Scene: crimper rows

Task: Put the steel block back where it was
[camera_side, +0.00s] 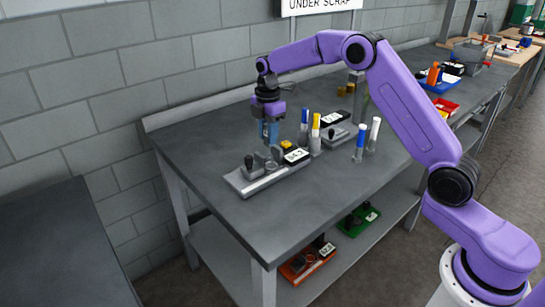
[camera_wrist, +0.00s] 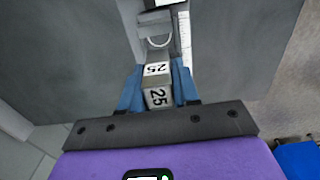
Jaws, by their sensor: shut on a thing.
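The steel block (camera_wrist: 157,72), grey with white labels reading 25 on two faces, sits between the blue fingers of my gripper (camera_wrist: 158,92) in the wrist view. My gripper is shut on it. In the side view my gripper (camera_side: 269,138) points down just above the near grey crimper (camera_side: 262,173), and the block cannot be made out clearly between the fingers. The crimper has a long pale base and a dark knob. In the wrist view a grey crimper part with a curved, half-ring edge (camera_wrist: 158,42) lies just beyond the block. I cannot tell whether the block touches it.
A black box with a white label (camera_side: 297,156) stands close right of the crimper. Several upright tubes with blue, yellow and white tops (camera_side: 315,132) stand farther right, near a second crimper (camera_side: 341,135). A red bin (camera_side: 446,107) is at the back right. The bench's front is clear.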

